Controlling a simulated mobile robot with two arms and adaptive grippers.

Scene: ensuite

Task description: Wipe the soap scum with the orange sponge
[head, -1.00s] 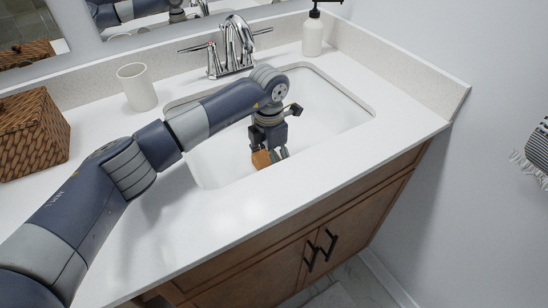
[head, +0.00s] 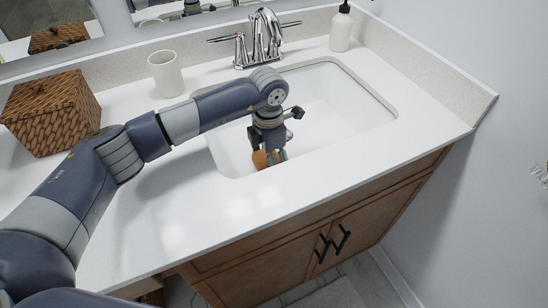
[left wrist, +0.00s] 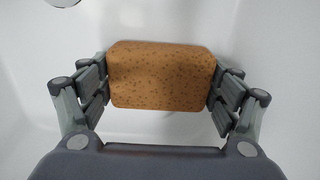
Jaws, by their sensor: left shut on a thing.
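The orange sponge (left wrist: 161,76) is held between the two fingers of my left gripper (left wrist: 161,88) in the left wrist view. In the head view the sponge (head: 261,159) shows partly below my left gripper (head: 270,155), inside the white sink basin (head: 335,110) near its front left side. The left gripper points down and is shut on the sponge. I cannot tell whether the sponge touches the basin floor. No soap scum can be made out in either view. My right gripper is not in view.
A chrome faucet (head: 262,40) stands behind the basin. A soap dispenser (head: 341,30) stands at the back right. A white cup (head: 166,73) and a woven basket (head: 52,110) stand to the left. The front counter (head: 240,210) is clear.

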